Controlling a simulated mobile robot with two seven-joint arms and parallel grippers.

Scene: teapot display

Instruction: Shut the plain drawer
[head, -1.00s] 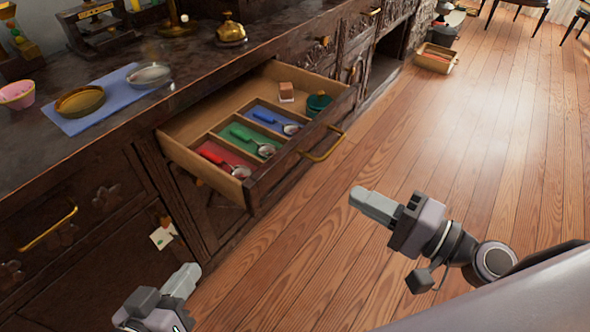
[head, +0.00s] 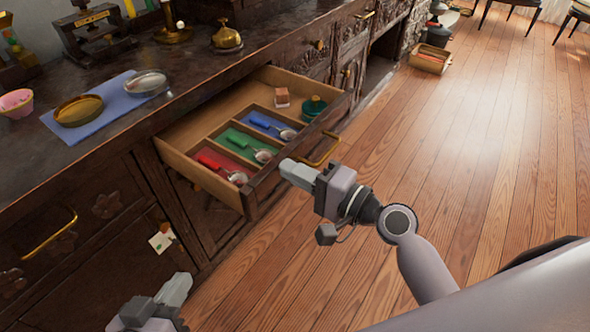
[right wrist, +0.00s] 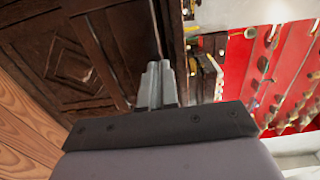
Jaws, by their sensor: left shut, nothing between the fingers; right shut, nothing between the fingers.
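The plain drawer (head: 268,190) stands pulled out of the dark wooden counter, with a brass handle (head: 322,151) on its front. Inside lie a red scoop (head: 221,167), a green scoop (head: 246,147) and a blue scoop (head: 270,124) in compartments, plus a small wooden block (head: 282,97) and a dark green round pot (head: 314,107). My right gripper (head: 287,168) is shut and empty, its tip in front of the drawer front, left of the handle; contact cannot be told. It also shows shut in the right wrist view (right wrist: 157,68). My left gripper (head: 182,282) is shut and empty, low near the cabinet.
The counter top holds a blue cloth (head: 107,111) with two round dishes, a pink bowl (head: 16,103) and a brass bell (head: 226,38). A closed drawer with a brass handle (head: 48,238) is at left. A wooden box (head: 430,58) sits on the floor, otherwise mostly clear.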

